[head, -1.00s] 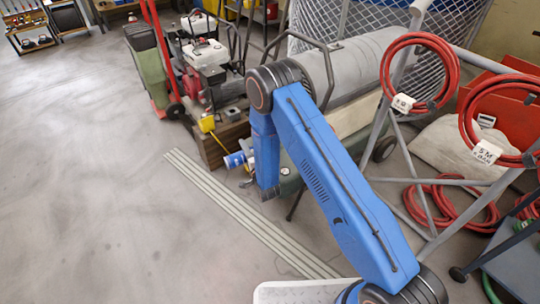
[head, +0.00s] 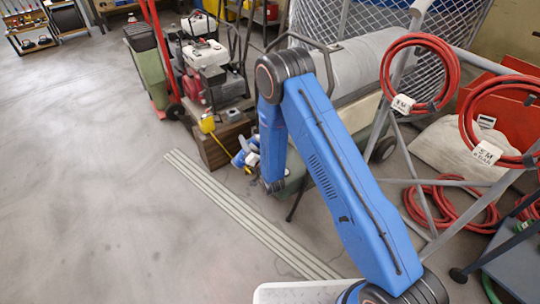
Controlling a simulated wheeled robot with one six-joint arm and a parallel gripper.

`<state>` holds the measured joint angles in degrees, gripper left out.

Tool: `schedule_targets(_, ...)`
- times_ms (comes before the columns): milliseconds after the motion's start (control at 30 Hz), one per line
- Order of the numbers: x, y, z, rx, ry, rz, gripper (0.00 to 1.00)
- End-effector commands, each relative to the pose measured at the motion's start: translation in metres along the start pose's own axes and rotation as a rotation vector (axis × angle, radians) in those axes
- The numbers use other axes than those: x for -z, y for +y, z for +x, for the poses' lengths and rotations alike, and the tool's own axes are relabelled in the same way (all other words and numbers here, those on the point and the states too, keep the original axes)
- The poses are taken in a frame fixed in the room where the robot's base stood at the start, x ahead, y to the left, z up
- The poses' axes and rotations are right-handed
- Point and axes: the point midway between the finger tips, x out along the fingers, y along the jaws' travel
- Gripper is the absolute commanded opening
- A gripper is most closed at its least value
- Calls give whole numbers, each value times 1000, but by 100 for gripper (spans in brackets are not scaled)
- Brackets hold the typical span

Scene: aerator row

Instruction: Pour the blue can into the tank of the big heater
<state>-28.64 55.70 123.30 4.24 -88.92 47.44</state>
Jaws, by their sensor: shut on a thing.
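The blue can (head: 239,159) is small in the head view, left of my arm's hanging forearm. It looks tilted; its spout and any liquid are too small to make out. My gripper (head: 250,157) is shut on it, partly hidden by my arm. The big heater (head: 365,62) is the long grey cylinder behind my arm. Its tank (head: 294,181) lies low beneath the cylinder and is largely covered by my arm. The can is near the tank's left end; I cannot tell whether it is over the filler opening, which is hidden.
A red hand truck (head: 160,55) is farther left. Red hoses (head: 420,75) hang on a grey frame at right. The left floor is clear.

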Motion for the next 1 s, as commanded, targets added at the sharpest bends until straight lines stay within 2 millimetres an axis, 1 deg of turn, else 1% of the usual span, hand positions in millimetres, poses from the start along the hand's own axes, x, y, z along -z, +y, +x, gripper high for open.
schedule_targets(33,6,-4,0,1,2,-22,20)
schedule_targets(367,35,-27,0,2,2,-171,20)
schedule_targets(400,36,-28,0,1,0,-192,20)
schedule_targets(600,26,-20,0,0,-1,-338,20)
schedule_targets(800,28,-23,0,0,0,-480,20)
schedule_targets(1000,29,-22,0,0,0,-622,20)
